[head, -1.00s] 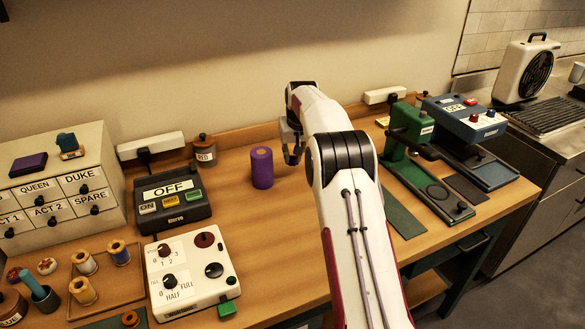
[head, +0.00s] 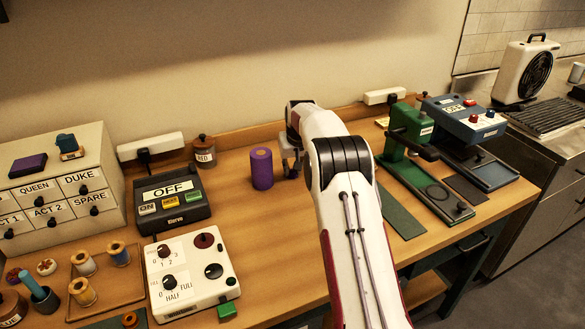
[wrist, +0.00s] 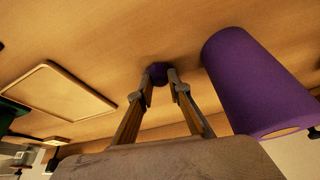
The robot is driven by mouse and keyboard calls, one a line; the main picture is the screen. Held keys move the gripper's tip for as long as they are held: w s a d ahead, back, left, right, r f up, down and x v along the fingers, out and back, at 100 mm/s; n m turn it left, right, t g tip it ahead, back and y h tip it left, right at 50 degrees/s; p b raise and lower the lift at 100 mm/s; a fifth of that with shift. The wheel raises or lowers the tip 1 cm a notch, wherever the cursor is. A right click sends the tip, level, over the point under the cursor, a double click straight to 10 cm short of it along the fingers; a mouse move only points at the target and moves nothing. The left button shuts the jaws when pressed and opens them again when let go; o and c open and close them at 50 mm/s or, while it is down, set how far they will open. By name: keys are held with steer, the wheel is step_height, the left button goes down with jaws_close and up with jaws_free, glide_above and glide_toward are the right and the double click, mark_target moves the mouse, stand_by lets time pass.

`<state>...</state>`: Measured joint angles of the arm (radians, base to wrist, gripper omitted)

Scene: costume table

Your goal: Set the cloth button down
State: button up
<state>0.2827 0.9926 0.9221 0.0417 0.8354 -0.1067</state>
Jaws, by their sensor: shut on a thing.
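My gripper (head: 291,172) is low over the table, just right of an upright purple roll (head: 262,168). In the wrist view my gripper (wrist: 158,80) is shut on a small dark purple round piece, the cloth button (wrist: 157,70), held between the fingertips. The button is close to the wooden tabletop (wrist: 120,35); I cannot tell whether it touches. In the head view the button cannot be made out. The purple roll (wrist: 250,80) stands large at the right of the wrist view, apart from the fingers.
A pale, flat, rimmed board (wrist: 62,90) lies left of the fingers in the wrist view. A dark box marked OFF (head: 168,197) stands left of the roll, a lidded jar (head: 204,153) behind it. A green press (head: 410,150) stands right of my arm. Table in front of the roll is clear.

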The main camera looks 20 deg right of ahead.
steer(key=o, duration=1)
steer(key=shift+f, duration=0.1)
steer(key=shift+v, duration=1.15)
steer(key=v, duration=1)
